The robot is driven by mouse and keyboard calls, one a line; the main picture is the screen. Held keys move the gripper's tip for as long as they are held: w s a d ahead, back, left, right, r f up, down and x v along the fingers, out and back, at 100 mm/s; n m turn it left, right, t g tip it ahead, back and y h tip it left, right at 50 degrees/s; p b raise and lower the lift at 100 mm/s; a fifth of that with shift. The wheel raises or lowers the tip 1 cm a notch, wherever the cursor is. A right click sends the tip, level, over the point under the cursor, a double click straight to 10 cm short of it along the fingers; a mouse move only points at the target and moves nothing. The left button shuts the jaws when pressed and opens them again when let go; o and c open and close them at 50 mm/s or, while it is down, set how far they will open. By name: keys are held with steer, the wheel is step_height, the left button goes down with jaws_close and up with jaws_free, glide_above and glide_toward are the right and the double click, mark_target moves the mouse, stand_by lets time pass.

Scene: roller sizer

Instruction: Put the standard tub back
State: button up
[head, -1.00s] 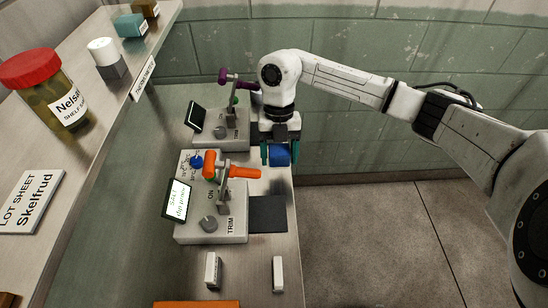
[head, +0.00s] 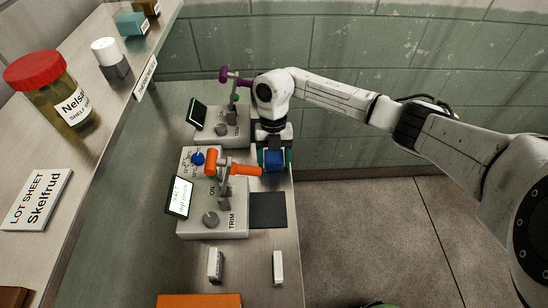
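My gripper (head: 274,159) points down over the bench, with teal fingers on both sides of a small blue tub-like block (head: 274,161). It is shut on this block and holds it just behind the orange handle of the nearer machine (head: 213,220). No label on the blue block can be read, so I cannot confirm that it is the standard tub. Whether its underside touches the bench is hidden. A black square pad (head: 268,210) lies bare to the right of the nearer machine.
A second machine (head: 215,138) with a purple handle stands behind, close to my gripper. Two small white blocks (head: 215,265) (head: 279,267) and an orange slab (head: 198,301) are in front. The left shelf holds a red-lidded jar (head: 60,92), a white-capped jar (head: 111,60) and a lot sheet (head: 37,200).

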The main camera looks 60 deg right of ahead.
steer(key=o, duration=0.5)
steer(key=shift+c, duration=0.2)
steer(key=b+v, duration=0.2)
steer(key=v, duration=1)
steer(key=shift+w+r+b, duration=0.1)
steer(key=shift+r+b, duration=0.05)
steer(key=shift+b, duration=0.15)
